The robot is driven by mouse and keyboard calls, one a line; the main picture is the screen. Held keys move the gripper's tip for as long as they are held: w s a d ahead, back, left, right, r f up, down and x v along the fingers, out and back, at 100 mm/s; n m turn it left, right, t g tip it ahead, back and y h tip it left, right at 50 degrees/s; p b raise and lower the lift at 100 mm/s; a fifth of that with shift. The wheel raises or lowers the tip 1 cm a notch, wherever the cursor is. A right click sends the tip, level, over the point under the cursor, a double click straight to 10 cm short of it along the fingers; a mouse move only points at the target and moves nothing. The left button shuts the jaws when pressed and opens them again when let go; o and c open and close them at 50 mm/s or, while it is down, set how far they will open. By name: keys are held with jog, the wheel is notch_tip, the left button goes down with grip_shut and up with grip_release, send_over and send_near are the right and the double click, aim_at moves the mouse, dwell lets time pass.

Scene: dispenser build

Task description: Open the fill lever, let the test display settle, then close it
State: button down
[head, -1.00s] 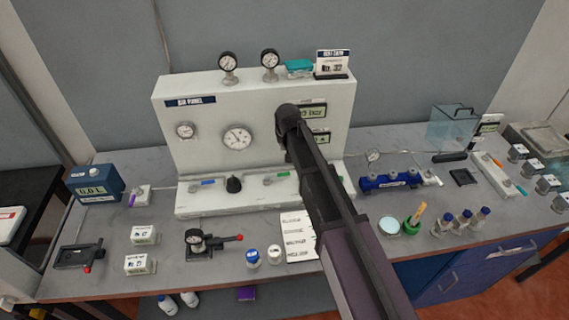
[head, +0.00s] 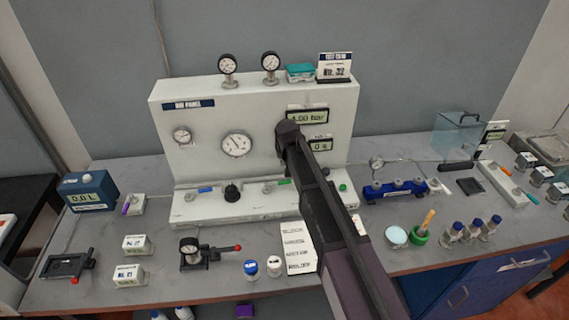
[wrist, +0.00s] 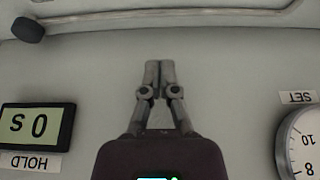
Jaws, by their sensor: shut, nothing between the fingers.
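The white panel (head: 165,140) stands at the back of the bench. Its upper display (head: 308,116) appears to read 4.00 bar. A blue-handled lever (head: 206,189) and a green-handled lever (head: 284,182) lie on its ledge; their labels are too small to read, so I cannot tell which is the fill lever. My gripper (wrist: 153,66) is shut and empty before the panel face, between the HOLD display (wrist: 38,126), reading 0 s, and the SET gauge (wrist: 303,143). A metal rod (wrist: 170,15) with a dark end crosses the wrist view's top. My arm hides part of the ledge.
A black knob (head: 231,191) sits between the levers and a green button (head: 342,187) at the ledge's right. A blue manifold (head: 395,189) stands to the right.

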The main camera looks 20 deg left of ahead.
aim_at(279, 183)
jog(key=shift+b+x, duration=1.6)
jog(key=shift+x, duration=0.35)
jog(key=shift+s+d+f, duration=0.1)
jog(key=shift+s+d, duration=0.2)
jog(key=shift+s, duration=0.3)
jog(key=shift+s+d+f, duration=0.1)
jog(key=shift+s+d, duration=0.2)
jog(key=shift+s, duration=0.25)
jog(key=shift+s+d+f, duration=0.1)
jog(key=shift+s+d, duration=0.2)
jog(key=shift+s, duration=0.3)
jog(key=shift+d, duration=0.3)
